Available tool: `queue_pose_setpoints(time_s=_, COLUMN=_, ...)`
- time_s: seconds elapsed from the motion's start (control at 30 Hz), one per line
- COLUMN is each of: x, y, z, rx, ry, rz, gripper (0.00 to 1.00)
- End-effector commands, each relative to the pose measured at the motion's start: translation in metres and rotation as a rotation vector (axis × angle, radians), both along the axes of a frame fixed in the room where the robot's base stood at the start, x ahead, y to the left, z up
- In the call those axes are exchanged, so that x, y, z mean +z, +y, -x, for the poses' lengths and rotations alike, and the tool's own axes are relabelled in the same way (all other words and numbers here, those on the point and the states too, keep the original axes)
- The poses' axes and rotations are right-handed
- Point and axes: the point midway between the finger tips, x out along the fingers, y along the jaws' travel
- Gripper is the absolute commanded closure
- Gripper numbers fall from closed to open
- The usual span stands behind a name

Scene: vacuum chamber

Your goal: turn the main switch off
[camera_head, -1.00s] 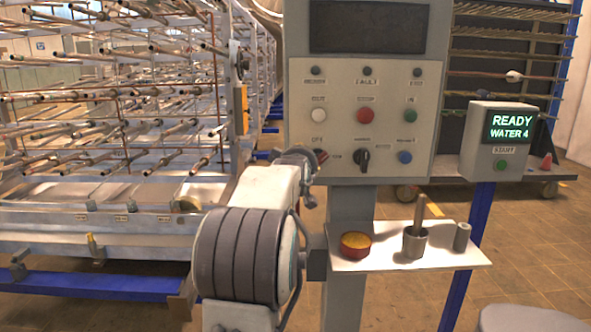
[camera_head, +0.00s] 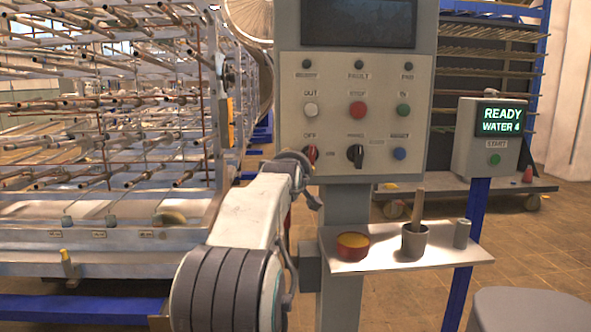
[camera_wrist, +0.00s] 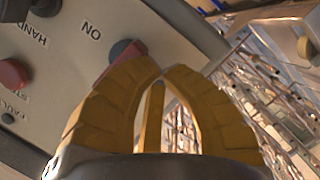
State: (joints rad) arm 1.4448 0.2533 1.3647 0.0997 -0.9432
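The main switch (camera_head: 311,154) is a red rotary handle at the lower left of the grey control panel (camera_head: 290,90), under an OFF label. It is partly hidden by my wrist in the head view. In the wrist view the red handle (camera_wrist: 128,51) on its dark round base sits beside an ON label. The left finger overlaps part of the red handle. I cannot tell whether it touches. In the head view the fingers are hidden.
A black selector knob (camera_head: 355,155) and a red button (camera_head: 357,109) are close to the switch. Below, a shelf (camera_head: 380,262) holds a red bowl, a grey mortar and a small cylinder. A rack of rods (camera_head: 110,130) fills the left.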

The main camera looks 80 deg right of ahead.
Motion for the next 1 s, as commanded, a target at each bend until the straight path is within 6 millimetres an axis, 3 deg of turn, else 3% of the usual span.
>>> queue_pose_setpoints(time_s=1.0, x=-0.0114, y=-0.0022, z=0.0050, rx=-0.008, ry=0.001, rz=-0.003, gripper=1.00)
